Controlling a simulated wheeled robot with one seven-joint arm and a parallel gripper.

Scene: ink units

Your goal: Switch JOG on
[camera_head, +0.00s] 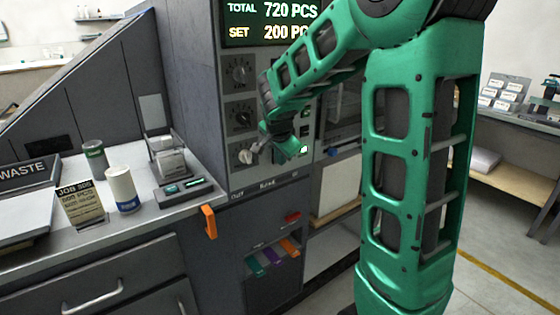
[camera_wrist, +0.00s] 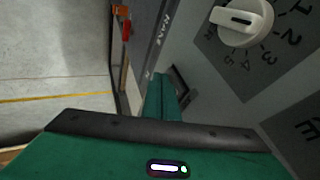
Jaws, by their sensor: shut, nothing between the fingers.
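My gripper (camera_head: 262,146) is in front of the grey machine's control panel (camera_head: 230,180), low on its right side. It is shut with nothing held. In the wrist view, its green fingers (camera_wrist: 162,95) point past the panel face. A white knob (camera_wrist: 243,20) with numbers around it shows at the top right there. In the head view, a pale knob (camera_head: 246,157) is just left of my gripper. No label reading JOG is legible in either view. My arm and gripper hide part of the panel, so I cannot tell which control is JOG.
The display (camera_head: 268,22) reads TOTAL 720 PCS and SET 200 PCS. An orange handle (camera_head: 209,221), a red part (camera_head: 292,217) and coloured tabs (camera_head: 272,256) are below. A counter with a white cup (camera_head: 122,190) stands left.

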